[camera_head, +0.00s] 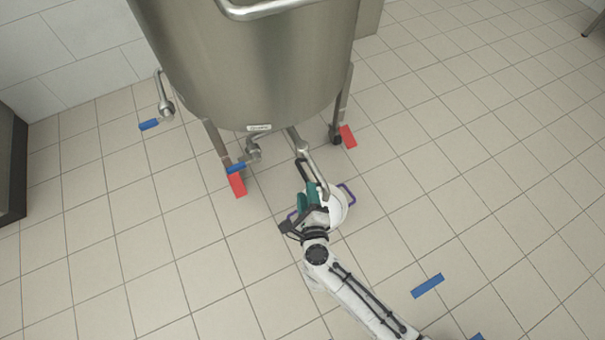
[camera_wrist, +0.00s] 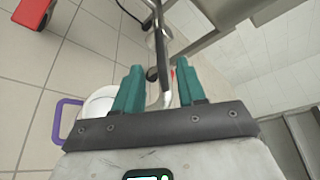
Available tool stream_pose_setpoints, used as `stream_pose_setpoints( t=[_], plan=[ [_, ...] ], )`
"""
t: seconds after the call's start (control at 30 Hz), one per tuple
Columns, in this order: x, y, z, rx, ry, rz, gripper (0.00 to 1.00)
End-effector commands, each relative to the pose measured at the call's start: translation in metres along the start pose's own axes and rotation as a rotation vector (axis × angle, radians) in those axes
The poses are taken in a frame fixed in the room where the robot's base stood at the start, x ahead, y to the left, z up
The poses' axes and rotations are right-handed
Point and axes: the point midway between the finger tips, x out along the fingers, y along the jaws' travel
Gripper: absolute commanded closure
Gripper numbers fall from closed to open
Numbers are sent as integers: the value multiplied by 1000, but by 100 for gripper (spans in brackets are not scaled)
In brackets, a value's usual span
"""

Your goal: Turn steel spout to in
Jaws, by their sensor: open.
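The steel spout (camera_head: 316,171) hangs from the underside of the big steel tank (camera_head: 250,60), and slants down toward the white pot. In the wrist view the spout (camera_wrist: 163,62) runs down the picture between my fingers, its lower end near the gripper's palm. My gripper (camera_head: 312,193) is open, with teal fingers at the spout's lower part. In the wrist view my gripper (camera_wrist: 158,72) has one finger on each side of the spout. I cannot tell whether either finger touches it. A dark bar beside the spout partly overlaps it.
A white pot (camera_head: 339,207) with purple handles stands on the floor below the spout, partly hidden by my gripper. Tank legs with red blocks (camera_head: 237,185) (camera_head: 347,136) stand on both sides. Another steel valve (camera_head: 254,149) is to the left. The tiled floor at right is mostly clear.

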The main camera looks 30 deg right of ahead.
Motion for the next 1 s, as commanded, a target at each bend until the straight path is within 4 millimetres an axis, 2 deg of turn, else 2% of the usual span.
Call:
stream_pose_setpoints(
  t=[0.03,0.2,0.4,0.57,0.83,1.0],
  plan=[
    [12,1,-1,0,0,-3,60],
    [43,2,-1,-1,0,-3,60],
    [69,1,0,-1,-1,-2,60],
    [77,0,0,-2,-1,-1,60],
    [78,0,0,-2,-1,-1,60],
    [78,0,0,-2,-1,-1,74]
  ],
)
